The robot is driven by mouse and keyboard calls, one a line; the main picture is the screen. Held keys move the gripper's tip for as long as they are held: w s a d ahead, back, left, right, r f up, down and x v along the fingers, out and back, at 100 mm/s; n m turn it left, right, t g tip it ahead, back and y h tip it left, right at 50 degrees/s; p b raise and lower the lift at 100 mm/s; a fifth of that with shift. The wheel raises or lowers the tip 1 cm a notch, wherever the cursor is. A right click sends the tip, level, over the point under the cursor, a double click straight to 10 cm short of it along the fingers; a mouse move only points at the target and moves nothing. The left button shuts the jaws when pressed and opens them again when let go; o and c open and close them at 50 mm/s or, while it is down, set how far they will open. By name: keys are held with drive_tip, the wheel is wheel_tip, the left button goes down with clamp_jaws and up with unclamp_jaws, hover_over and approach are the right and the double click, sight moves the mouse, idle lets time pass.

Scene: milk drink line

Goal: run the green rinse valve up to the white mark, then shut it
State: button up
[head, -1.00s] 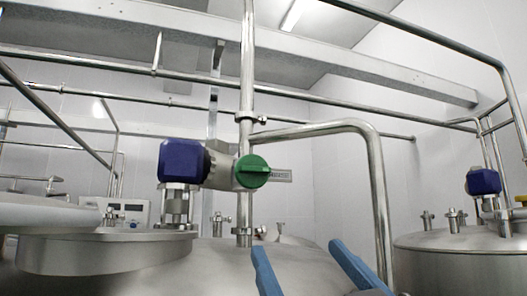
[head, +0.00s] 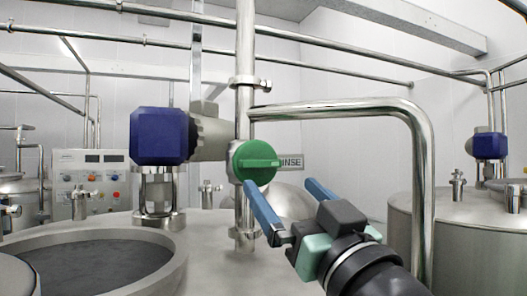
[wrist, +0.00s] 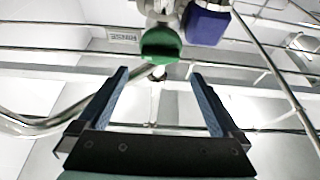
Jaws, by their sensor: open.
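The green rinse valve knob (head: 257,161) sits on the upright steel pipe, its raised grip bar lying about level. A sign reading RINSE (head: 290,162) is beside it, partly covered by the knob. My gripper (head: 280,184) is open and empty, its two blue fingers pointing up toward the knob; the left fingertip overlaps the knob's lower edge in the head view. In the wrist view the knob (wrist: 161,45) is just beyond and between the fingertips (wrist: 160,73), with a gap showing.
A blue valve housing (head: 158,136) stands left of the knob. A bent steel pipe (head: 421,170) runs close to my arm on the right. An open vessel with a dark interior (head: 95,268) is at lower left. A control panel (head: 92,180) stands behind it.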

sight(263, 166)
drive_tip(key=p+x, duration=0.3)
drive_tip(key=x, duration=0.4)
drive_tip(key=shift+w+a+r+p, duration=0.15)
drive_tip(key=shift+r+p, duration=0.05)
drive_tip(key=shift+p, duration=0.15)
drive_tip(key=shift+w+a, duration=0.2)
drive_tip(key=shift+w, duration=0.35)
drive_tip(key=shift+s, duration=0.1)
drive_tip(key=shift+c, duration=1)
drive_tip(key=c, duration=0.8)
